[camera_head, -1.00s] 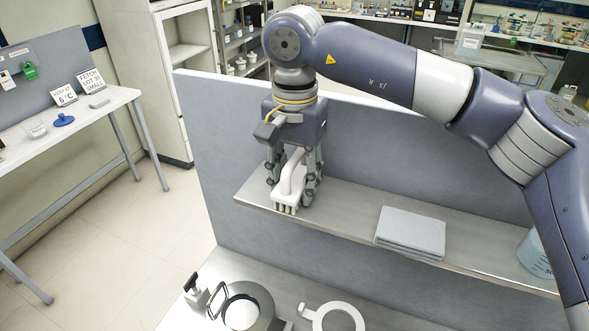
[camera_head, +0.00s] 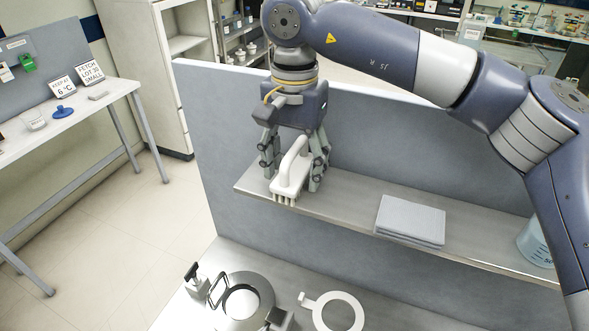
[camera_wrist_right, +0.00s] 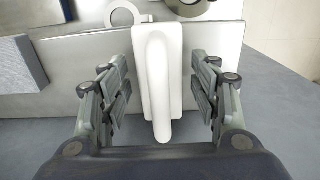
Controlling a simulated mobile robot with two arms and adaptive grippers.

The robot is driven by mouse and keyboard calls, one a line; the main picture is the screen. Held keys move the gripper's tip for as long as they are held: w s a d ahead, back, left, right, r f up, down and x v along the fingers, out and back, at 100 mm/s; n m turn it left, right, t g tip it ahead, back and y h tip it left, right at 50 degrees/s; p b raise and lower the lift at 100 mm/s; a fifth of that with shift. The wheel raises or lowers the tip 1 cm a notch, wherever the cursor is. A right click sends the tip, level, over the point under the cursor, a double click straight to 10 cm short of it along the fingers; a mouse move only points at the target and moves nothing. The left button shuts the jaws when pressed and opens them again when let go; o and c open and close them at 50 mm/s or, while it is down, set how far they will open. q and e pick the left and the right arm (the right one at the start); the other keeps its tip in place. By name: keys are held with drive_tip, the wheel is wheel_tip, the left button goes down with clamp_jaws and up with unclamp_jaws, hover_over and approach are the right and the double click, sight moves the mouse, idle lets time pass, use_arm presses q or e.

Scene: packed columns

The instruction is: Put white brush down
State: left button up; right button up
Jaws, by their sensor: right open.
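The white brush (camera_head: 290,172) stands bristles down on the left end of the grey shelf (camera_head: 345,205), its handle on top. My right gripper (camera_head: 293,185) is around it from above and behind, with one finger on each side. The fingers are open. In the right wrist view the brush (camera_wrist_right: 158,85) lies between the two fingers of the right gripper (camera_wrist_right: 160,90), with a clear gap on both sides. My left gripper is not in view.
A folded grey cloth (camera_head: 410,220) lies on the shelf to the right, and a blue beaker (camera_head: 535,243) stands at its right end. A grey panel (camera_head: 225,110) rises behind the shelf. Metal ring parts (camera_head: 243,300) and a white ring (camera_head: 338,312) sit below.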

wheel_tip(320, 180, up, 11)
drive_tip(key=shift+s+b, duration=0.1)
drive_tip(key=shift+b, duration=0.75)
drive_tip(key=shift+f, duration=0.1)
